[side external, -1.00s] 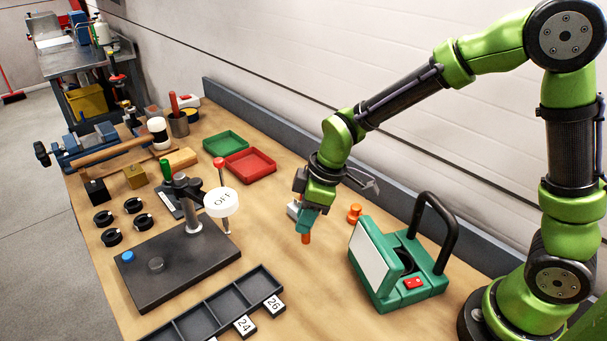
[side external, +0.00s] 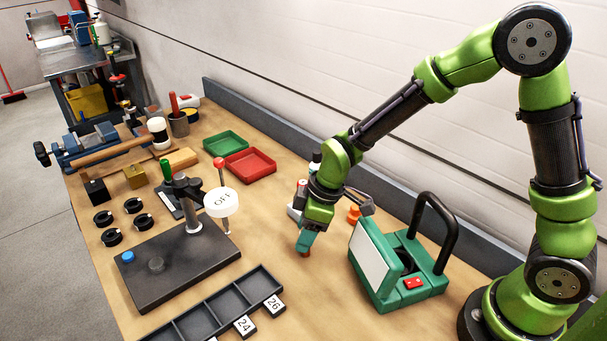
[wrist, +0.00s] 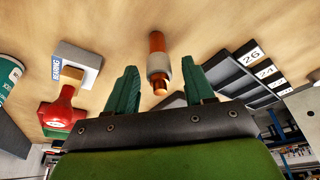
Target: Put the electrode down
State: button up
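The electrode (wrist: 158,65) is a copper rod with a grey collar, seen between my gripper's fingers in the wrist view. In the side view only its orange lower end (side external: 304,254) shows, at the bench top below the fingers. My gripper (wrist: 160,88) points down, its two green fingers spread, with a visible gap on each side of the electrode. In the side view my gripper (side external: 304,243) is low over the bench, left of the green case. Its fingers hide most of the electrode there.
A green case (side external: 385,283) with a black handle stands close on the right. An orange part (side external: 354,213) sits behind. A black compartment tray (side external: 228,302) and a dark stand (side external: 180,265) lie to the left. Bare bench separates the tray from my gripper.

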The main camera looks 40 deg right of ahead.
jog(key=v, duration=1.2)
jog(key=s+d+r+m+t, duration=0.2)
jog(key=s+d+r+m, duration=0.2)
jog(key=s+m, duration=0.2)
jog(key=s+d+r+m+t, duration=0.2)
jog(key=s+d+r+m, duration=0.1)
jog(key=s+m, duration=0.4)
jog(key=shift+d+r+t, duration=0.35)
jog(key=shift+r+t, duration=0.05)
jog(key=shift+r, duration=0.2)
